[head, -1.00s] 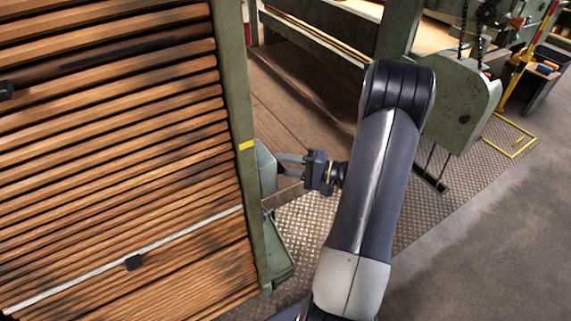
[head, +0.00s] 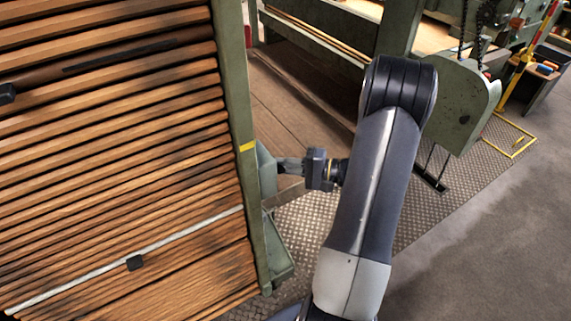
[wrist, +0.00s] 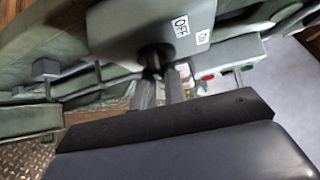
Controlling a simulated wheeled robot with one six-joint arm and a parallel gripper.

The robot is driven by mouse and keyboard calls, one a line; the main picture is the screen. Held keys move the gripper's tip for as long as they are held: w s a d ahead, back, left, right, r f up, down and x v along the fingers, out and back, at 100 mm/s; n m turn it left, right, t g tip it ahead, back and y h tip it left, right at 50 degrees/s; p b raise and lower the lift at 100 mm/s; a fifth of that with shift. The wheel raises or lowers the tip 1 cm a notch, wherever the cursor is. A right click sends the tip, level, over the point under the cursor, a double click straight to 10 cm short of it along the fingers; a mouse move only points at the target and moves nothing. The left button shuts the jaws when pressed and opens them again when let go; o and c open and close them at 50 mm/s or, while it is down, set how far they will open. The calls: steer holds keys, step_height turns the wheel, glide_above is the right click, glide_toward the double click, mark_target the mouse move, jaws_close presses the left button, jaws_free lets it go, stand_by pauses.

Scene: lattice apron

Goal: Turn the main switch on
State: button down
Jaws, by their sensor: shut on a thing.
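The main switch (wrist: 155,55) is a dark round knob on the underside of a grey-green box (wrist: 120,25) in the wrist view. The box carries a white label reading OFF (wrist: 180,25) and a second, smaller label (wrist: 203,37) that I cannot read clearly. My gripper (wrist: 160,78) has its two grey fingers shut on the knob, which they partly hide. In the head view my gripper (head: 279,165) reaches left to a green box (head: 266,168) at the edge of the green post. The knob is hidden there.
In the head view a slatted wooden panel (head: 120,150) fills the left, beside the green post (head: 240,120). A green machine frame (head: 455,100) stands behind my arm. Open floor (head: 480,240) lies right.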

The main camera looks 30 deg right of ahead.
steer(key=shift+w+r+m+g+h+p, duration=0.25)
steer(key=shift+m+g+h+p, duration=0.35)
steer(key=shift+m+g+p, duration=1.2)
steer(key=shift+w+r+m+g+h+p, duration=0.3)
steer(key=shift+m+g+h+p, duration=0.5)
steer(key=shift+g+p, duration=1.75)
steer(key=shift+w+r+m+g+h+p, duration=0.35)
steer(key=shift+m+g+p, duration=1.3)
steer(key=shift+p, duration=1)
steer(key=shift+s+f, duration=0.1)
steer(key=shift+f, duration=0.05)
steer(key=c, duration=1.5)
jaws_free()
steer(key=shift+o, duration=0.2)
steer(key=b+v, duration=0.1)
steer(key=v, duration=0.9)
steer(key=shift+d+r+b, duration=0.25)
steer(key=shift+r+b, duration=0.05)
steer(key=shift+b, duration=0.1)
